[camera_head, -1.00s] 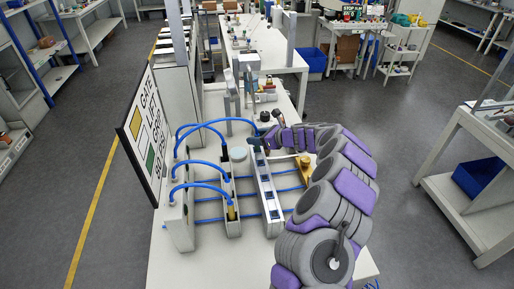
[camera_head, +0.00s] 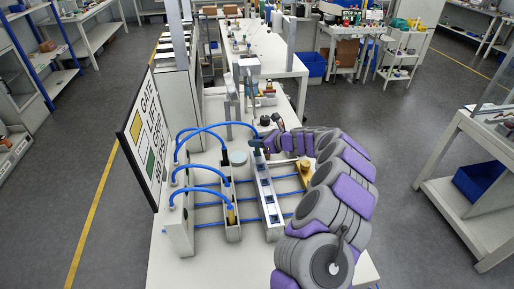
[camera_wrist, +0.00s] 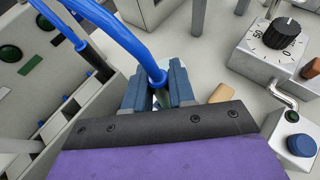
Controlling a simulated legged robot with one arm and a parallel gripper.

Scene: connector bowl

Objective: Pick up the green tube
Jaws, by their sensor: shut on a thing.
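My gripper (camera_wrist: 160,92) is shut on a small greenish piece at the end of a blue hose, which I take to be the green tube (camera_wrist: 163,98). Only a sliver of it shows between the two blue-grey fingertips. The blue hose (camera_wrist: 128,38) runs from there to the upper left of the wrist view. In the head view my gripper (camera_head: 261,147) is at the far end of the slotted light-grey rail (camera_head: 268,199). The tube is too small to make out there.
A grey panel (camera_head: 178,220) on the left carries several blue hoses, some plugged into a nearer grey block (camera_head: 232,222). A white sign board (camera_head: 147,140) stands behind it. A dial box (camera_wrist: 270,55) and a blue-knobbed box (camera_wrist: 303,162) lie right in the wrist view.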

